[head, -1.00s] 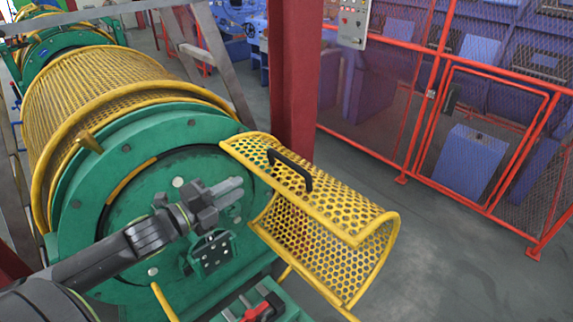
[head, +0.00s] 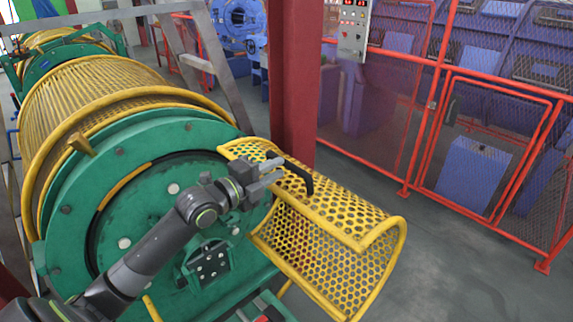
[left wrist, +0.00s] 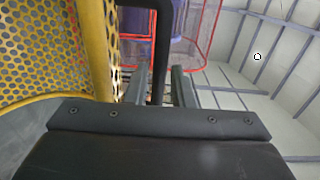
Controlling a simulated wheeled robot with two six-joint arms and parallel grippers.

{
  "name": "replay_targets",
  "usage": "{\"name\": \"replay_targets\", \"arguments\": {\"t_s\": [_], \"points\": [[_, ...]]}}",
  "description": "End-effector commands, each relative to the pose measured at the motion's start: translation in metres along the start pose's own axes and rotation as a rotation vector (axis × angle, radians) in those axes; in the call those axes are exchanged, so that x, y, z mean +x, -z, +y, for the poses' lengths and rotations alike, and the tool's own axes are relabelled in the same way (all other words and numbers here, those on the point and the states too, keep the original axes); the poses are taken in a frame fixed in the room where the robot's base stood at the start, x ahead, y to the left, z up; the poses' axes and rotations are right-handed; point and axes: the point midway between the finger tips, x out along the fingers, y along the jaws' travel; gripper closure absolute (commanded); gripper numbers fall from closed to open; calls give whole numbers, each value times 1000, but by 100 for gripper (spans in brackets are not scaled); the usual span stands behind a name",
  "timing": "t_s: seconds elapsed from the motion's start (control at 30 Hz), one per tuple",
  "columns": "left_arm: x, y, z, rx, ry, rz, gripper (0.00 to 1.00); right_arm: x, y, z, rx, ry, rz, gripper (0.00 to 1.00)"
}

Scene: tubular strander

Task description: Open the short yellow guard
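The short yellow guard (head: 335,212) is a curved perforated cover in front of the green round end plate. A black bar handle (head: 300,174) stands on its upper side. My left gripper (head: 279,169) is at the near end of this handle. In the left wrist view the two fingers (left wrist: 160,88) are apart, with the black handle (left wrist: 161,45) running between them and no clear grip on it. The guard's mesh and yellow rim (left wrist: 101,50) fill the left of that view. My right gripper is not in view.
The green end plate (head: 110,190) and long yellow mesh cover (head: 90,90) are on the left. A red column (head: 295,85) stands right behind the guard. A red-framed mesh fence (head: 430,110) is beyond it. Grey floor (head: 455,255) is open at the right.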

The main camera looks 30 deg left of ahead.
Motion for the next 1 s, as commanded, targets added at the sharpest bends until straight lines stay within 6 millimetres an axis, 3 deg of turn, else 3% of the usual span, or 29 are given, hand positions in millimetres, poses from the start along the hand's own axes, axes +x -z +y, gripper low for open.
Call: {"name": "replay_targets", "arguments": {"t_s": [0.3,0.67,0.87,1.0], "points": [[36,0,-1,-3,-1,1,78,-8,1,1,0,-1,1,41],[42,1,0,-1,-1,2,78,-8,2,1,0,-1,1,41],[41,1,0,0,-1,2,100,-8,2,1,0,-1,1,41],[41,1,0,0,-1,1,100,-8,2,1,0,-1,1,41]]}}
